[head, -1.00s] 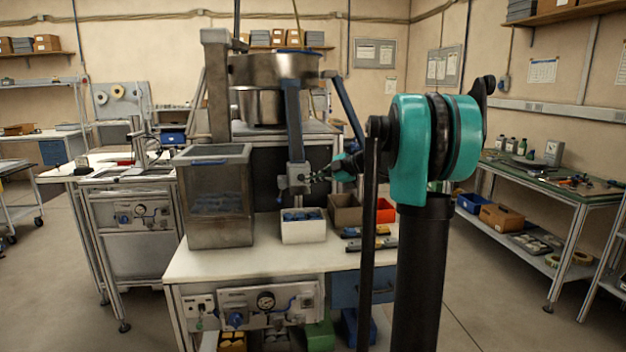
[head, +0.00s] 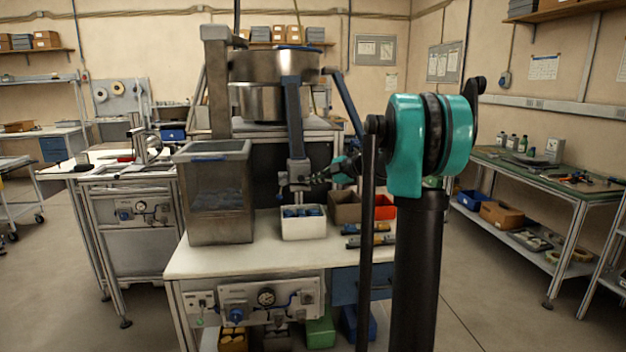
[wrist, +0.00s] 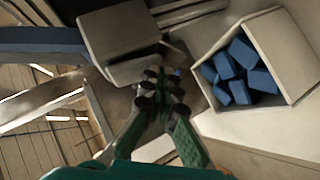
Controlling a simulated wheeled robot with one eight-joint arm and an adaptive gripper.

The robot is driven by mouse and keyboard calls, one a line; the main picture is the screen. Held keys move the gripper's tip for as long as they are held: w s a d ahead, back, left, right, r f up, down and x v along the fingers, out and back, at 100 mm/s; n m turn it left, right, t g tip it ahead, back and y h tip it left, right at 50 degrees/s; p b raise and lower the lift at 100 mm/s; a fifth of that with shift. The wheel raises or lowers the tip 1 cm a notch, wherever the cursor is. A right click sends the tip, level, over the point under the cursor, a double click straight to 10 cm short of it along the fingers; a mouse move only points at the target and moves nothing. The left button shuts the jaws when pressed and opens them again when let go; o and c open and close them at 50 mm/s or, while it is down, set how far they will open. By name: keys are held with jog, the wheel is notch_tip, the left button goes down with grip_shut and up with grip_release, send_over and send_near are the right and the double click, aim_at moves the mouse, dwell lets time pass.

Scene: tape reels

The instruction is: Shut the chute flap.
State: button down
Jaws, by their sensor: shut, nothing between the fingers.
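The blue chute (head: 294,118) slopes down from the steel bowl to a grey block (head: 296,172) at its lower end. In the wrist view the grey block (wrist: 128,30) fills the top middle, with a pale plate (wrist: 135,68) along its near edge. That plate may be the flap; I cannot tell its angle. My gripper (head: 314,176) is right beside the block, at its right side in the head view. In the wrist view my gripper (wrist: 160,80) is shut and empty, its tips close to the plate. I cannot tell whether they touch.
A white bin (head: 303,228) with blue parts stands below the chute end. It lies right of my fingers in the wrist view (wrist: 290,60). A clear-walled hopper (head: 217,220) stands left. A brown bin (head: 345,207) and a red bin (head: 385,211) stand right.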

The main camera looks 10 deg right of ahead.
jog(key=shift+w+f, duration=0.3)
jog(key=shift+w, duration=0.1)
dwell(0.4)
